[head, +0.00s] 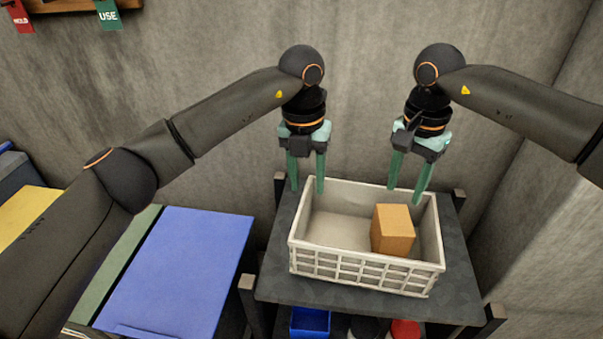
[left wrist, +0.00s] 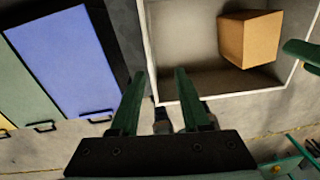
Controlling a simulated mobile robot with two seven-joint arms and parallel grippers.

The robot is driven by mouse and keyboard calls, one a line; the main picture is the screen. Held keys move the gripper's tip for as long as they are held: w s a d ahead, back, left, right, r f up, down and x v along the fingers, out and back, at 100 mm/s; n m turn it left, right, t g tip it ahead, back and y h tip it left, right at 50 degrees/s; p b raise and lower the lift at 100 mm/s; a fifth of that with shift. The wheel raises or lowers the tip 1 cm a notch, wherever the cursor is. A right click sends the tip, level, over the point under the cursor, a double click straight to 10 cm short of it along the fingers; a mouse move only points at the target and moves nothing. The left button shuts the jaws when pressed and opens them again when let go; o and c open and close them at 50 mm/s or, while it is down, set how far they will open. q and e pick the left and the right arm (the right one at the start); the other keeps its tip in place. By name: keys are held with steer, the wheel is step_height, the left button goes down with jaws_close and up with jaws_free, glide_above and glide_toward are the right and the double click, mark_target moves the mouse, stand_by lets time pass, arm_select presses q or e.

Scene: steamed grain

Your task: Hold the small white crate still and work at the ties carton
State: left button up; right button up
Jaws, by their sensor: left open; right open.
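The small white crate (head: 365,274) stands on a dark shelf top in the head view; its rim also shows in the left wrist view (left wrist: 150,60). The ties carton, a plain orange-brown box (head: 393,230), stands inside the crate toward its right end, and it shows in the left wrist view (left wrist: 249,38). My left gripper (head: 306,189) is open above the crate's left end, its fingers near the left rim; I cannot tell whether they touch it. My right gripper (head: 404,195) is open and empty above the crate's back right part, behind the carton.
The dark shelf top (head: 350,296) has posts at its corners. A blue bin (head: 310,321) and a red item (head: 405,330) sit on the level below. A blue-topped cabinet (head: 180,270) stands to the left. A concrete wall is close behind. The crate's left half is empty.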

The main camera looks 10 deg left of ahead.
mark_target(301, 218)
arm_select(q)
steer(key=shift+w+a+r+y, duration=0.15)
steer(key=shift+a+r+y, duration=0.15)
steer(key=shift+a, duration=0.2)
steer(key=shift+a+f, duration=0.15)
steer(key=shift+f, duration=0.05)
step_height(301, 218, down, 12)
steer(key=shift+c, duration=0.3)
jaws_close()
stand_by(1.7)
